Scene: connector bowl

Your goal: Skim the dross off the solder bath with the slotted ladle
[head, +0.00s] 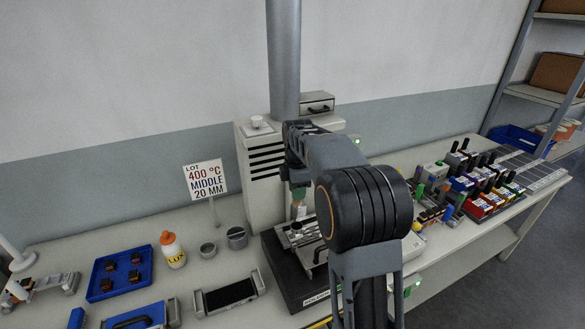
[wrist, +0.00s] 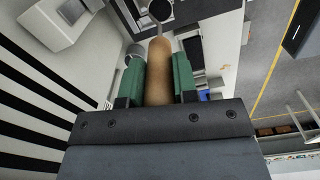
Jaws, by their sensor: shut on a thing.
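My gripper (head: 298,192) is above the solder bath in the head view, partly hidden by my arm. In the wrist view its green fingers (wrist: 158,82) are shut on the ladle's tan handle (wrist: 158,68). A thin shaft runs from the handle to a round dark head (wrist: 160,10) at the top edge; its slots are too small to tell. The solder bath (head: 277,270) is a dark unit with a metal frame on the bench, below my gripper. My arm covers its right side. I cannot tell whether the ladle touches the solder, and the dross cannot be made out.
A sign (head: 205,181) reads "400 °C, MIDDLE, 20 MM". Two grey pots (head: 236,237), a bottle (head: 173,251), a dark tray with metal handles (head: 229,296) and a blue tray (head: 121,273) stand left. A slatted cabinet (head: 262,175) rises behind. Coloured connectors (head: 482,196) crowd the right.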

